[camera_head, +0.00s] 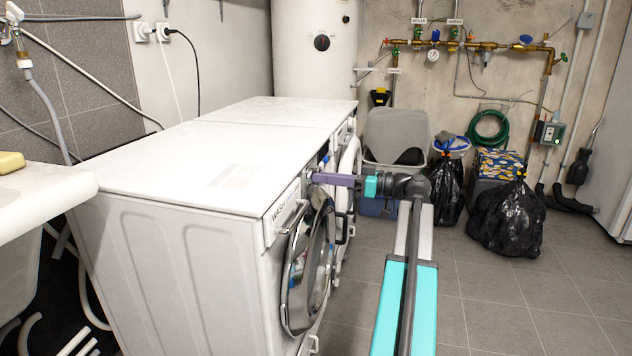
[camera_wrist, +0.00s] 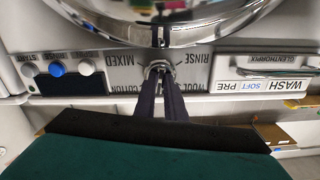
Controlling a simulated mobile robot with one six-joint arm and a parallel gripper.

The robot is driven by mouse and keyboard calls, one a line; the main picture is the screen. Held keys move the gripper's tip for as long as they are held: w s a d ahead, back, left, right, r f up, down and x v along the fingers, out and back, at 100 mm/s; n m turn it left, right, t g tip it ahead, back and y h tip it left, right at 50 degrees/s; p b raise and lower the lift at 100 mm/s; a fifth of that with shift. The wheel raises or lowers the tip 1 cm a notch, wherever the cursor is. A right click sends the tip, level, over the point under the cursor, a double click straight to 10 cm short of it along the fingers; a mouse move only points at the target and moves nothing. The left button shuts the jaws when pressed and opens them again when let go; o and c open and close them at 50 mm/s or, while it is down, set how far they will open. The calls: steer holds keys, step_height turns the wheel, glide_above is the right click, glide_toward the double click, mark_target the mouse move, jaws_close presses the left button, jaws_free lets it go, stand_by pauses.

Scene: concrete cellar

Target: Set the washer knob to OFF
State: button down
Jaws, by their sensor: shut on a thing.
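The white washer (camera_head: 165,235) stands in front at the left, with its round glass door (camera_head: 308,265) on the right-hand face. My gripper (camera_head: 314,178) reaches its control panel from the right with purple fingers. In the wrist view, which shows the panel upside down, my gripper (camera_wrist: 160,78) is shut on the washer knob (camera_wrist: 158,66). The knob is small and metallic, mostly covered by the fingertips. The printed words MIXED, COTTON, RINSE and WOOL surround it. I cannot see the OFF mark or tell where the knob points.
The wrist view shows the detergent drawer (camera_wrist: 265,75) on the right. On the left are a blue button (camera_wrist: 57,68), white buttons and a dark display (camera_wrist: 68,85). Black bags (camera_head: 508,218) and a grey bin (camera_head: 395,140) stand behind my arm. Tiled floor (camera_head: 490,300) is clear at right.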

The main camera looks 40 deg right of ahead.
steer(key=shift+n+b, duration=1)
steer(key=shift+b, duration=0.45)
steer(key=c, duration=1.7)
jaws_free()
steer(key=shift+v, duration=3.5)
